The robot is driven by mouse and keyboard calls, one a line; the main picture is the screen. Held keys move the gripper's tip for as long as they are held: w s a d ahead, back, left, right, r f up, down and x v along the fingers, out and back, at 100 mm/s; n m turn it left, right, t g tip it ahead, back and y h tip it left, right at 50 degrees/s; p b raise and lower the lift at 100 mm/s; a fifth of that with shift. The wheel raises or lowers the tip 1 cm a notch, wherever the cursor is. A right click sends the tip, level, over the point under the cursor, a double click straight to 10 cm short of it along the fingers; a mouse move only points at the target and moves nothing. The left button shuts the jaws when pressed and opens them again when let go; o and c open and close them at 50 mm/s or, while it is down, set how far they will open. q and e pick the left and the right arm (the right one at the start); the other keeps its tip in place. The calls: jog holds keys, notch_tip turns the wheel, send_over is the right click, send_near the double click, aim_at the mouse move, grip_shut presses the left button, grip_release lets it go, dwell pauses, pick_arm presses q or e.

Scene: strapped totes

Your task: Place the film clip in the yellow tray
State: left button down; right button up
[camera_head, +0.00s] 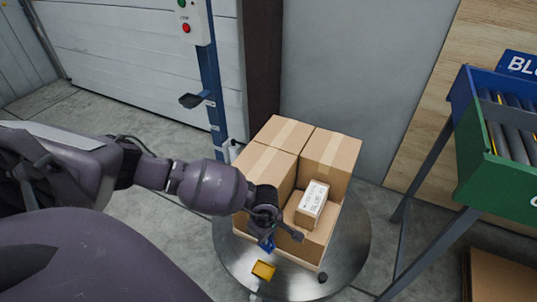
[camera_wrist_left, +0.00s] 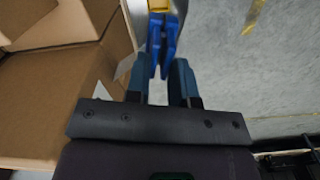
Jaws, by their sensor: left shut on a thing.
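The film clip is a small blue piece (camera_head: 266,244) below my left gripper in the head view. It also shows as a blue forked shape (camera_wrist_left: 163,38) between the fingers in the left wrist view. My left gripper (camera_wrist_left: 162,80) is shut on it. The small yellow tray (camera_head: 263,270) is just below the clip in the head view, near the front edge of the turntable. A yellow edge (camera_wrist_left: 158,4) shows beyond the clip in the wrist view. I cannot tell whether clip and tray touch. My right gripper is not in view.
Several cardboard boxes (camera_head: 330,150) are stacked on the round metal turntable (camera_head: 345,255), close beside my left gripper. A small labelled box (camera_head: 312,204) sits on top. A blue post (camera_head: 210,75) stands behind. A green and blue roller stand (camera_head: 490,160) is at the right.

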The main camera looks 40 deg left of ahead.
pick_arm(q)
jog(key=f, duration=0.1)
jog(key=a+f+n, duration=0.1)
jog(key=f+n, duration=0.1)
jog(key=shift+a+f+b, duration=0.25)
jog(key=shift+a+b, duration=0.1)
jog(key=shift+b, duration=0.05)
jog(key=shift+w+a+f+n, duration=0.15)
jog(key=shift+f+n, duration=0.1)
jog(key=shift+n, duration=0.15)
jog(key=shift+f, duration=0.4)
notch_tip(320, 180, down, 19)
jog(key=b, duration=0.8)
jog(key=shift+f, duration=0.25)
jog(key=shift+w+r, duration=0.1)
jog(key=shift+r, duration=0.1)
jog(key=shift+f, duration=0.15)
jog(key=c, duration=1)
grip_release()
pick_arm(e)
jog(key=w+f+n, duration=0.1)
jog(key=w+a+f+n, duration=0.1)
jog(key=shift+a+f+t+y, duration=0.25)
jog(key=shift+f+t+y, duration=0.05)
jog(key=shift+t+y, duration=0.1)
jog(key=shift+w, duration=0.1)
